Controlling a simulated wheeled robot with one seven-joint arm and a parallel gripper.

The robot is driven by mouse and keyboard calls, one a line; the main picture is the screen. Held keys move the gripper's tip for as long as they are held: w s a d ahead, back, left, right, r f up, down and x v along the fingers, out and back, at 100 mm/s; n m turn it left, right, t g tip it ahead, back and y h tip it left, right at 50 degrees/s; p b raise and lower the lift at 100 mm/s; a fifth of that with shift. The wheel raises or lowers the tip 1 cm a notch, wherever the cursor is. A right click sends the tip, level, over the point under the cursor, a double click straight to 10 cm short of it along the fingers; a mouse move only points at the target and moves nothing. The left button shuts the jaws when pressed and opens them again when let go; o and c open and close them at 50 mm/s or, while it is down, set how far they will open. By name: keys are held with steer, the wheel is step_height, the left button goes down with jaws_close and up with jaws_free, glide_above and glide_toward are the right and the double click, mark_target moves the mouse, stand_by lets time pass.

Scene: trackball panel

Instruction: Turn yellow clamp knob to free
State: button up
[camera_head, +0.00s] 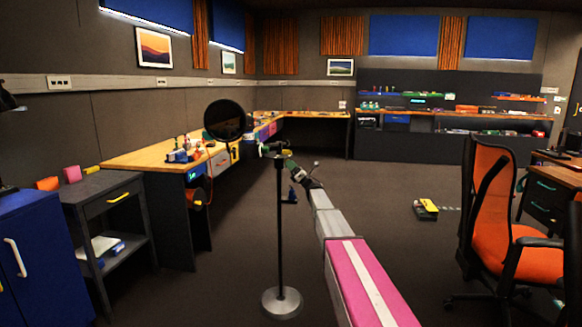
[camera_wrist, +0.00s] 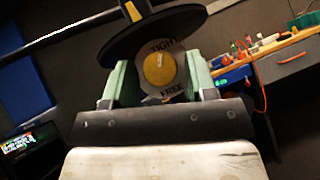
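The yellow clamp knob (camera_wrist: 160,70) is round and sits on a pale dial in the wrist view. The dial reads TIGHT above the knob and FREE below it. My gripper (camera_wrist: 160,66) is open, with one green finger on each side of the knob and a visible gap to it. I cannot tell how deep the fingers reach. In the head view my gripper (camera_head: 284,152) is at the top of a black stand (camera_head: 281,220) with a round grey base.
A large black disc (camera_head: 225,120) is mounted on the stand's upper left; a dark disc with a yellow strip (camera_wrist: 155,32) hangs close above my fingers. A wooden workbench (camera_head: 150,155) is behind left. An orange chair (camera_head: 490,210) stands right. Floor around the stand is mostly clear.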

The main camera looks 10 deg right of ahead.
steer(key=c, duration=0.6)
steer(key=m+t+h, duration=0.1)
steer(key=m+h, duration=0.1)
steer(key=m, duration=0.1)
steer(key=m+t+h, duration=0.2)
steer(key=m, duration=0.1)
steer(key=shift+s+t+h, duration=0.1)
steer(key=shift+t+h, duration=0.2)
steer(key=shift+h, duration=0.1)
steer(key=shift+c, duration=0.2)
steer(key=o, duration=0.9)
steer(key=shift+o, duration=0.2)
